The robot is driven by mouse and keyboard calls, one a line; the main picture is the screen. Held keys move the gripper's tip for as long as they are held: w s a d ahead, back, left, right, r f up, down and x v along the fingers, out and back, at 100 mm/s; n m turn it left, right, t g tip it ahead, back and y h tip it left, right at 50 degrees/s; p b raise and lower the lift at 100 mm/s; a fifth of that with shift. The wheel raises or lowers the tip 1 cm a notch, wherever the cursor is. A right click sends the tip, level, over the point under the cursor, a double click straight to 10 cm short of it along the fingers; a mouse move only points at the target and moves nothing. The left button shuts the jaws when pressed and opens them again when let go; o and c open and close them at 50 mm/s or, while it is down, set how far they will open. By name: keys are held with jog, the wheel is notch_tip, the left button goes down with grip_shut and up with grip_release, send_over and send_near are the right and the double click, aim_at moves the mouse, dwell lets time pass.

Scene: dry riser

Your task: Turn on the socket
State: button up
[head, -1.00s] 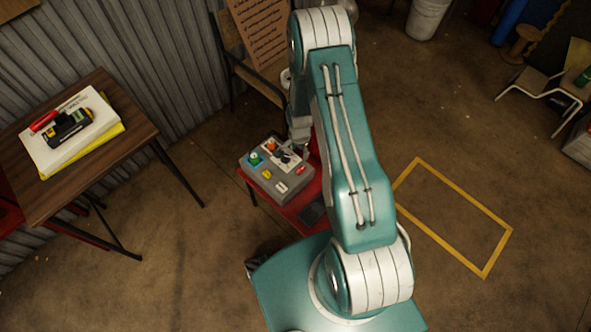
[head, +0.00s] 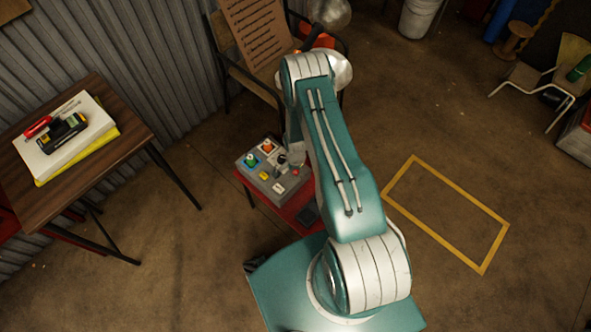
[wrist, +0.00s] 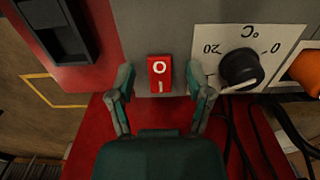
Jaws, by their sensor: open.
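A grey control box (head: 252,172) stands on a small red table (head: 290,212) in the head view. In the wrist view, a red rocker switch (wrist: 160,73) marked O and I is on the box's grey face (wrist: 150,20). My gripper (wrist: 162,84) is open, with one finger on either side of the switch; I cannot tell whether they touch it. A black dial (wrist: 240,68) on a white plate marked °C, 0 and 20 is right of the switch. I cannot make out which part is the socket.
An orange knob (wrist: 305,72) is further right in the wrist view, with black cables (wrist: 255,135) below. A dark flat object (head: 307,216) lies on the red table. A wooden table (head: 125,120) stands left, a chair (head: 245,75) behind.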

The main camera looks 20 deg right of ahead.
jog(key=shift+f, duration=0.15)
grip_shut()
